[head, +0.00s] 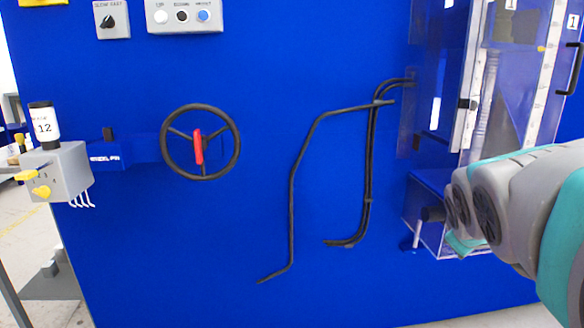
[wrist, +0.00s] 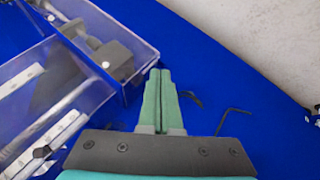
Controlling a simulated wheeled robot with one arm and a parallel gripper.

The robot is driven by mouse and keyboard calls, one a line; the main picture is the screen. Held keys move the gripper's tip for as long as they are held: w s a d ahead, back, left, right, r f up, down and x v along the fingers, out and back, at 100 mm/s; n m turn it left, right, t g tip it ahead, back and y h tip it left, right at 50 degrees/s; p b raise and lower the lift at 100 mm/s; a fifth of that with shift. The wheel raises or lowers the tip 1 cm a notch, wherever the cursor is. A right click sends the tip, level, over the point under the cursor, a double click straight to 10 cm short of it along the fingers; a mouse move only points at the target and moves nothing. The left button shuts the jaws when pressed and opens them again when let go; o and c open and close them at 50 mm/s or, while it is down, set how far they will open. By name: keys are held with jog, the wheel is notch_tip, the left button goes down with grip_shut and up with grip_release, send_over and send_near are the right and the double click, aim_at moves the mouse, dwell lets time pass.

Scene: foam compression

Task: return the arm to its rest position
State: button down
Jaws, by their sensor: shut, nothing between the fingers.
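My arm, grey and teal, reaches in from the right edge of the head view, in front of the clear-walled cabinet (head: 425,195). The arm's wrist part hides the cabinet's lower right portion. In the wrist view my gripper (wrist: 160,75) is shut, its two green fingers together with nothing between them. The fingertips are near the corner of a clear box (wrist: 135,55) that holds a grey block (wrist: 108,58). I cannot tell whether they touch the box.
A blue panel (head: 270,60) fills the background, with a black handwheel (head: 236,140) with a red handle and bent black hoses (head: 292,190). A grey box with a bottle marked 12 (head: 43,122) stands at the left. The panel's front between the wheel and cabinet is free apart from the hoses.

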jog(key=s+a+f+m+g+y, duration=0.1)
jog(key=s+a+f+g, duration=0.2)
jog(key=s+a+f, duration=0.2)
jog(key=s+a+f+m+g+y, duration=0.2)
jog(key=s+a+f, duration=0.4)
jog(key=s, duration=0.6)
jog(key=s+a+f+m+g+y, duration=0.1)
jog(key=s+a+f+g, duration=0.3)
jog(key=s+f, duration=0.3)
jog(key=shift+s+a+f+m+y, duration=0.35)
jog(key=shift+s+a, duration=0.5)
jog(key=shift+s, duration=0.3)
jog(key=shift+d+r, duration=0.1)
